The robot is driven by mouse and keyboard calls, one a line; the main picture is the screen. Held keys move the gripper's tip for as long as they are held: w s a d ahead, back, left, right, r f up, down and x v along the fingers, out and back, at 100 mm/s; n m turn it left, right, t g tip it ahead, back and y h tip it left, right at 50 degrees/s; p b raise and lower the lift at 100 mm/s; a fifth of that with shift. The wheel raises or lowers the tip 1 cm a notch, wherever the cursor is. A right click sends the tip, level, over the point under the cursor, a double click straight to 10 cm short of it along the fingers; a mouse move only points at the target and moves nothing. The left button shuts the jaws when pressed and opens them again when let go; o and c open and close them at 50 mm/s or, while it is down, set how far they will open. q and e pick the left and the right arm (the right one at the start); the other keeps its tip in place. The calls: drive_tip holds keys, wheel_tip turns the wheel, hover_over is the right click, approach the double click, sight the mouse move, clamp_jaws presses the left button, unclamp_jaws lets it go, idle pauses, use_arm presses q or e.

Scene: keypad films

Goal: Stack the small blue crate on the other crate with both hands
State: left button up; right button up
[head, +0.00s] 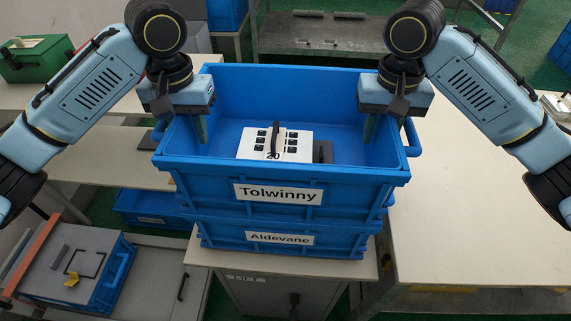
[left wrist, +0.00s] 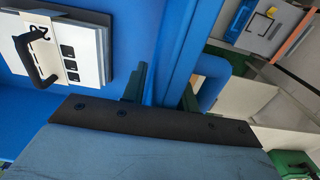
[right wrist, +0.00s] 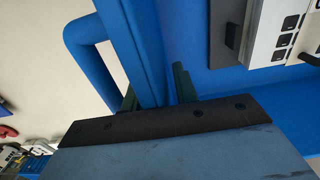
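A blue crate labelled Tolwinny (head: 218,178) is directly above another blue crate labelled Aldevane (head: 225,237). The upper crate looks level; I cannot tell whether its base touches the lower crate, whose inside is hidden. My left gripper (head: 201,125) is at its left wall, and my right gripper (head: 370,125) at its right wall. In the left wrist view, the fingers (left wrist: 163,90) sit on both sides of the crate wall, close against it. The right wrist view shows the right fingers (right wrist: 155,92) around the opposite wall likewise.
Inside the upper crate are a white box (head: 298,147) with black handle and dark keys, and a dark grey block (head: 322,151). The lower crate stands on a grey cabinet (head: 262,285). A pale table (head: 470,220) is at right; a lidded blue crate (head: 85,262) is lower left.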

use_arm(q)
drive_tip(key=shift+o, duration=0.2)
drive_tip(key=shift+r, duration=0.1)
use_arm(e)
drive_tip(key=shift+o, duration=0.2)
use_arm(q)
wheel_tip(320, 180, up, 12)
drive_tip(key=shift+f, duration=0.1)
use_arm(e)
drive_tip(key=shift+r, duration=0.1)
wheel_tip(320, 180, up, 12)
drive_tip(key=shift+f, duration=0.1)
idle(0.5)
idle(0.3)
